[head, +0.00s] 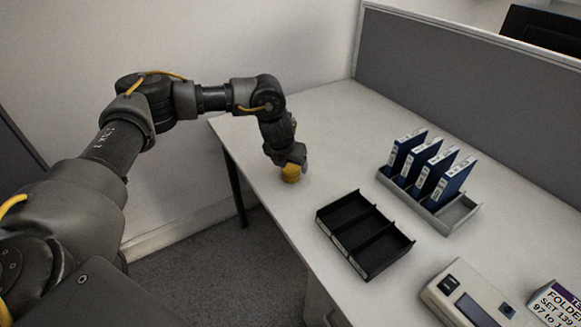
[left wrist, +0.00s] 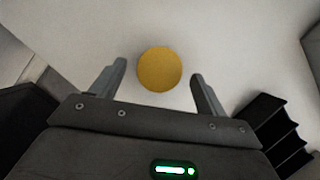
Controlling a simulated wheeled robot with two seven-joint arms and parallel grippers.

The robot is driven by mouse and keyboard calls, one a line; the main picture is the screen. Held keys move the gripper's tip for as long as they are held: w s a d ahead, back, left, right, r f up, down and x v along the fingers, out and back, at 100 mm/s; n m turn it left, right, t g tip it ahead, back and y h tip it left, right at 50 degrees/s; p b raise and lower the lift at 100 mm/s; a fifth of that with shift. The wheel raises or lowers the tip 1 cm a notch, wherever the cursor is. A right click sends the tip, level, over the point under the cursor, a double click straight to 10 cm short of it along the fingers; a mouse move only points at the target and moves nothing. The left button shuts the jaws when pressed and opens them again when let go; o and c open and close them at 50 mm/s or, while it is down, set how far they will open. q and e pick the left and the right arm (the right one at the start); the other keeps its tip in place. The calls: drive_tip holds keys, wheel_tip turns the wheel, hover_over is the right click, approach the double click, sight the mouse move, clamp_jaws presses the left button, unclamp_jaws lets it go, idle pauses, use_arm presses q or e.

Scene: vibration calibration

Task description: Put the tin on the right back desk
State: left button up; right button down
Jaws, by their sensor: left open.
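A round yellow tin (head: 291,173) stands on the white desk (head: 300,110), near its left edge. In the left wrist view the tin (left wrist: 159,69) shows as a plain yellow disc seen from above. My left gripper (head: 293,165) is right over the tin in the head view and hides part of it. In the left wrist view my left gripper (left wrist: 160,78) is open, with one finger on each side of the tin and a gap on both sides. My right gripper is in neither view.
A black tray with compartments (head: 364,236) lies in front and to the right of the tin. A grey rack (head: 455,214) holds several blue binders (head: 429,165). A beige device (head: 468,295) and a labelled box (head: 556,305) are at the lower right. A grey partition (head: 450,75) runs along the back.

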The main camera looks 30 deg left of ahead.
use_arm(q)
drive_tip(key=v, duration=0.8)
drive_tip(key=shift+s+r, duration=0.15)
drive_tip(key=shift+r, duration=0.1)
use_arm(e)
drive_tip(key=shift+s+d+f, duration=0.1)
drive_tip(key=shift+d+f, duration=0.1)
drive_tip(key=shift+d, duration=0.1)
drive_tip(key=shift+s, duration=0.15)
